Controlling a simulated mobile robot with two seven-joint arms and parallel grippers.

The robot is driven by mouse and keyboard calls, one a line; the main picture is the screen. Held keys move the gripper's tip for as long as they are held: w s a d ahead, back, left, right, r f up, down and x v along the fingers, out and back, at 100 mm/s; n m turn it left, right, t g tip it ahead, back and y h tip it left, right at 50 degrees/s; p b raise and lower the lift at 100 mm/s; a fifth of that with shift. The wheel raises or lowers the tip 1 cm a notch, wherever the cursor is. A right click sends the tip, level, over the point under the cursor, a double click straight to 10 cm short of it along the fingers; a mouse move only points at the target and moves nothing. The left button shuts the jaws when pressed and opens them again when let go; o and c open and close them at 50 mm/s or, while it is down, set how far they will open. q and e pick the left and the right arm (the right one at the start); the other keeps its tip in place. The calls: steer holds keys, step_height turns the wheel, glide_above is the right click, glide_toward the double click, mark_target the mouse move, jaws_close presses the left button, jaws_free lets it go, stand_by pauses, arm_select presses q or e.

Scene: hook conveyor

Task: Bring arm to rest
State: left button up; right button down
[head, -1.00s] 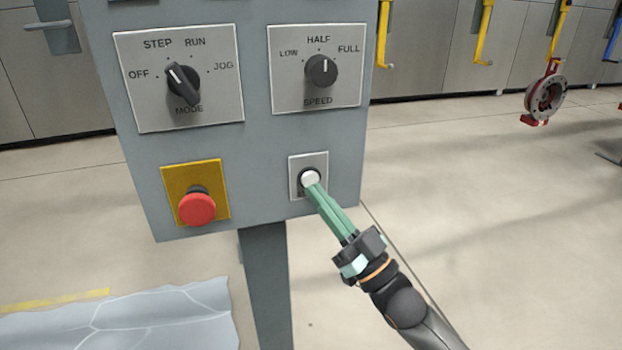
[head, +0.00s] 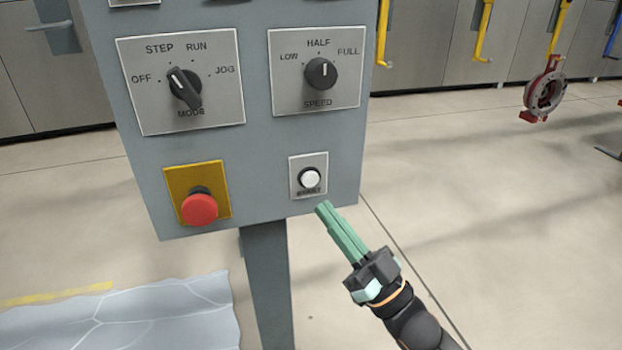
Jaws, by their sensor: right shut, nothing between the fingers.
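My right gripper (head: 325,208) comes in from the lower right, with its green fingers shut and empty. Its fingertips are below and a little right of the white push button (head: 310,179), apart from it in the picture. The button sits on a small plate with a label too small to read surely. My left gripper is not in view.
The grey control panel (head: 262,150) stands on a post (head: 267,285). It bears a mode knob (head: 185,88), a speed knob (head: 320,73) and a red mushroom button (head: 200,207). Yellow hooks (head: 484,32) and a red-and-grey part (head: 544,92) hang behind.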

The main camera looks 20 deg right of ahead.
step_height(320, 180, down, 20)
steer(key=s+m+g+h, duration=0.2)
steer(key=m+g+h, duration=0.25)
steer(key=h, duration=0.35)
steer(key=s+f+g+h, duration=0.2)
steer(key=s+f+g, duration=0.5)
steer(key=s+f, duration=0.6)
arm_select(q)
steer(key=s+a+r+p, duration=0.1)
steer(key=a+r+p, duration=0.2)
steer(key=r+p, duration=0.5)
steer(key=p, duration=0.4)
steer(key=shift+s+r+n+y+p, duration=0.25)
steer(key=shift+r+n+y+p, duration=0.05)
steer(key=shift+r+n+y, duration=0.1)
arm_select(e)
step_height(320, 180, up, 5)
steer(key=s+d+h, duration=0.1)
steer(key=d, duration=0.1)
steer(key=shift+s+d+r, duration=0.2)
steer(key=shift+s+d, duration=0.1)
steer(key=shift+s, duration=0.05)
